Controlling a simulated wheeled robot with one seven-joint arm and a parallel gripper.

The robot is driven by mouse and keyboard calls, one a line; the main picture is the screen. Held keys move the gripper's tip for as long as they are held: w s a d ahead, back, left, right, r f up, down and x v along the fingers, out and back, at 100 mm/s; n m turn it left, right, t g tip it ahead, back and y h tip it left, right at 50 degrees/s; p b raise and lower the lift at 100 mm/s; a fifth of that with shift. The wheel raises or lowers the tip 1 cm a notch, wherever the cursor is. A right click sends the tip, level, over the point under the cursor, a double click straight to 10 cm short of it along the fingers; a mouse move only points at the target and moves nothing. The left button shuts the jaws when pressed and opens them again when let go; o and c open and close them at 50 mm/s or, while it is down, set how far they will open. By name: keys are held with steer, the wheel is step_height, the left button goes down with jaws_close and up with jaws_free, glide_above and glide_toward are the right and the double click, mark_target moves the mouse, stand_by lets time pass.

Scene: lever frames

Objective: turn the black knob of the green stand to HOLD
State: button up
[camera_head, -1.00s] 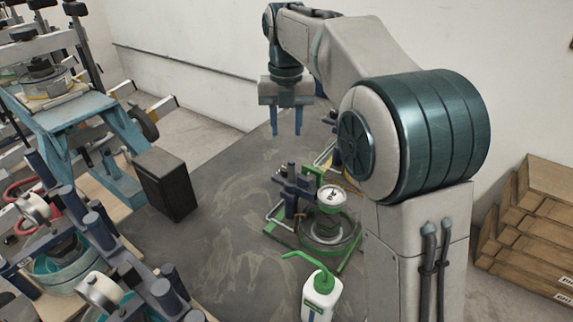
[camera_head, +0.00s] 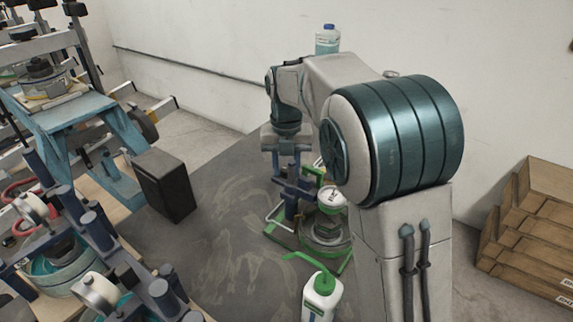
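The green stand (camera_head: 283,240) is on the dark floor mat or table right of centre. It has a green base frame, dark blue uprights and a white round piece with dark marks (camera_head: 333,198). I cannot pick out the black knob or read the word HOLD at this size; my arm covers part of the stand's right side. My gripper (camera_head: 287,168) points down at the top of the stand's blue uprights, on its far left side. Its two fingers look apart with nothing seen between them. Whether they touch the stand cannot be told.
A white bottle with a green spout (camera_head: 321,298) stands just in front of the stand. A black box (camera_head: 166,185) and a blue bench (camera_head: 80,125) are at the left. A blue-capped bottle (camera_head: 327,40) is behind my arm. The grey surface left of the stand is clear.

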steer(key=c, duration=0.5)
steer(key=shift+c, duration=0.2)
steer(key=shift+r+m, duration=0.1)
steer(key=shift+m, duration=0.2)
steer(key=m+p, duration=0.1)
steer(key=m, duration=0.2)
steer(key=m+p, duration=0.1)
steer(key=m, duration=0.4)
steer(key=shift+w, duration=0.1)
steer(key=o, duration=0.7)
